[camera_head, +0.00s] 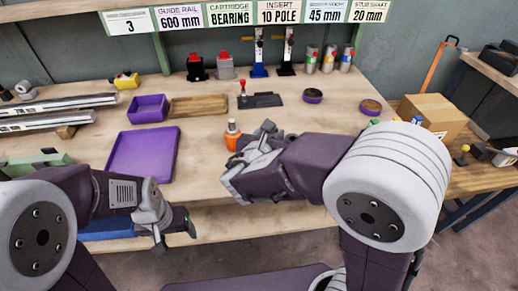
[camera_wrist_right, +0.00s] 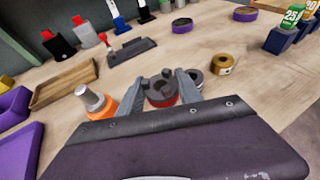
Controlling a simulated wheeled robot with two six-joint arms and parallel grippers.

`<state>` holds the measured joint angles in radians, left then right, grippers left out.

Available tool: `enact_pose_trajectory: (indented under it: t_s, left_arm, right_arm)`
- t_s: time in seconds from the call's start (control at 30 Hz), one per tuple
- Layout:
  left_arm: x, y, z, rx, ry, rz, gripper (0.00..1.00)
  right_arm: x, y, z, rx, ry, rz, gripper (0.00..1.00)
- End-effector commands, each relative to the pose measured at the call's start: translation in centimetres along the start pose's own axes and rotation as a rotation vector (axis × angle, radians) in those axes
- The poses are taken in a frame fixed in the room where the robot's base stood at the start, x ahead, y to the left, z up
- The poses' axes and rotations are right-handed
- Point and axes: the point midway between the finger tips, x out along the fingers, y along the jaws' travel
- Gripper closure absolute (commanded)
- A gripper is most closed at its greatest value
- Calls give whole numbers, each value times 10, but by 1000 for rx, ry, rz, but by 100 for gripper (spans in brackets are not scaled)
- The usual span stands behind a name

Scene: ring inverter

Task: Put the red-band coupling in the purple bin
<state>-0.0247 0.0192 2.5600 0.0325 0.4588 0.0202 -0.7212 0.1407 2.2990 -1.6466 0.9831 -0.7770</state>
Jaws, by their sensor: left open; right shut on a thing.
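The red-band coupling (camera_wrist_right: 162,94) is a dark lobed part with a red band, between the fingers of my right gripper (camera_wrist_right: 163,90) in the right wrist view. The gripper is shut on it. In the head view my right gripper (camera_head: 240,180) is low over the front of the bench, and the coupling is hidden there. A small purple bin (camera_head: 148,117) stands at the left of the bench, behind a larger shallow purple tray (camera_head: 143,155). My left gripper (camera_head: 165,222) is open at the bench's front edge, apart from the coupling.
An orange bottle-like item (camera_head: 232,136) stands just left of my right gripper. A wooden tray (camera_head: 198,106) lies right of the small bin. A grey ring (camera_wrist_right: 193,77) and a brass-coloured ring (camera_wrist_right: 222,64) lie right of the coupling. A cardboard box (camera_head: 432,115) stands at right.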

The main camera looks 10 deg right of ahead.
Motion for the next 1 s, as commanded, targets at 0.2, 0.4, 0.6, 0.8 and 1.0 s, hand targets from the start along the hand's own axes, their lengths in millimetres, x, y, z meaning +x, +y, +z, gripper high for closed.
enact_pose_trajectory:
  t_s: [0.2, 0.4, 0.6, 0.8, 1.0]
  left_arm:
    - [9, 0, 1, 0, 0, 0, 30]
    - [10, 0, 1, 0, 0, 0, 30]
    - [28, 0, 3, 0, 0, 0, 30]
    - [28, 0, 3, 0, 0, 0, 30]
    - [32, -1, 3, 0, 0, 0, 30]
  right_arm:
    - [19, 37, -17, 0, -1, 1, 100]
    - [21, 41, -19, 1, -2, 1, 100]
    - [34, 41, -51, -3, 0, 0, 100]
    - [36, 41, -55, 1, -1, 1, 100]
    - [38, 41, -59, 1, -1, 1, 100]
